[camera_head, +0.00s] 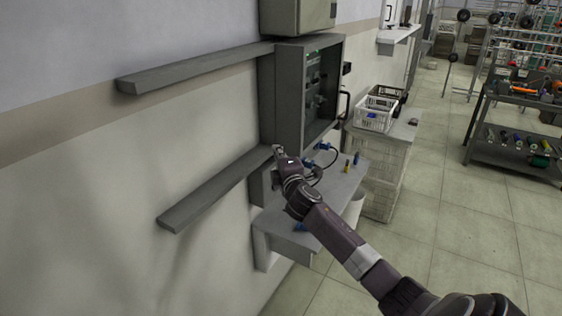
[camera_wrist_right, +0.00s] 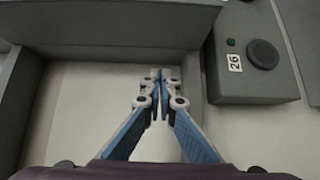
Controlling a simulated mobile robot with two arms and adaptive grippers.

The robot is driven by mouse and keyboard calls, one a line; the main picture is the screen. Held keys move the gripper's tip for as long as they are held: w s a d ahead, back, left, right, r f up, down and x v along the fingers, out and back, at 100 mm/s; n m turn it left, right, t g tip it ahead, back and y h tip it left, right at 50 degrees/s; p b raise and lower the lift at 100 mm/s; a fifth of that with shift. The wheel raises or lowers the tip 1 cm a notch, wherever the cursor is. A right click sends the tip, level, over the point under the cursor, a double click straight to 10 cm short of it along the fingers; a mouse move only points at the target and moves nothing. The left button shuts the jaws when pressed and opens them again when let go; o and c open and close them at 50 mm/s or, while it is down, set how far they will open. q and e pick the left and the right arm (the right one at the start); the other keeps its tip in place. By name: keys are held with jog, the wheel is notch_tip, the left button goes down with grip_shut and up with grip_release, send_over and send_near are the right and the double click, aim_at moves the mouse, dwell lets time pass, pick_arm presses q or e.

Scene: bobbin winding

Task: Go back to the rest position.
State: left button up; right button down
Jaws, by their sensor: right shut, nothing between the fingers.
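My right arm reaches up from the lower right in the head view. Its gripper (camera_head: 279,151) is near the wall, at the lower edge of an open grey cabinet (camera_head: 289,98). In the right wrist view the right gripper (camera_wrist_right: 162,75) is shut, its two blue-backed fingers meeting with nothing held. A grey box with a dark round button and the label 26 (camera_wrist_right: 252,62) is to the right of the fingers. My left gripper is in no view.
Two grey ledges, an upper one (camera_head: 195,68) and a lower one (camera_head: 213,190), run along the wall. A grey shelf (camera_head: 335,192) below the cabinet bears small blue and yellow items. White crates (camera_head: 375,114) stand beyond it. A tool rack (camera_head: 515,150) is at the right; the tiled floor (camera_head: 455,215) between is clear.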

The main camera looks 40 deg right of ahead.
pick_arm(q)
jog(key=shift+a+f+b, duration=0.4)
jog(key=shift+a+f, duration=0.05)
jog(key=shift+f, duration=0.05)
pick_arm(e)
jog(key=shift+v, duration=2.5)
jog(key=shift+a+r, duration=0.1)
jog(key=shift+a, duration=0.1)
